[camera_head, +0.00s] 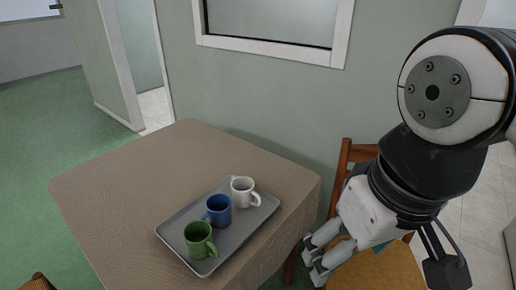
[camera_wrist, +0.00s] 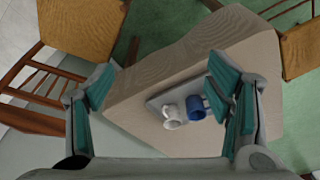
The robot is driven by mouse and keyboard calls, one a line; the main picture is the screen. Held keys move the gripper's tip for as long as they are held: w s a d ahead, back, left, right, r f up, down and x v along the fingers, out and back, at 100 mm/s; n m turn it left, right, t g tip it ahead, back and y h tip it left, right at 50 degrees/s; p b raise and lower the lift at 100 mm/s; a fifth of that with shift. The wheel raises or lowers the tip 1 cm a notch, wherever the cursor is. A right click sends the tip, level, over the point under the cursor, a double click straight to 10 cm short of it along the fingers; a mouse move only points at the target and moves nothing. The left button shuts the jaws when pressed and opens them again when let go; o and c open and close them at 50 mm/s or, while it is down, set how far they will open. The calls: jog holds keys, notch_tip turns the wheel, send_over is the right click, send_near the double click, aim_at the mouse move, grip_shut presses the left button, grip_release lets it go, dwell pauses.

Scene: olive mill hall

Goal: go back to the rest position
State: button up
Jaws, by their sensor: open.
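My gripper (camera_head: 322,252) is at the right of the head view, beside the table's right edge and in front of a wooden chair. It is apart from the tray and the mugs. In the wrist view my gripper (camera_wrist: 165,105) shows its two teal-padded fingers spread wide, with nothing held between them. The wrist view looks down on the table, with a white mug and a blue mug between and beyond the fingers.
A table (camera_head: 120,180) with a brown cloth bears a grey tray (camera_head: 229,241). On it stand a green mug (camera_head: 199,240), a blue mug (camera_head: 218,210) and a white mug (camera_head: 243,190). A wooden chair (camera_head: 345,165) stands at the right. Green floor (camera_head: 45,140) lies open at left.

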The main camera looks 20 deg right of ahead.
notch_tip(320, 180, up, 11)
jog(key=t+p, duration=0.2)
jog(key=p, duration=0.7)
jog(key=shift+d+f, duration=0.15)
jog(key=shift+w, duration=0.1)
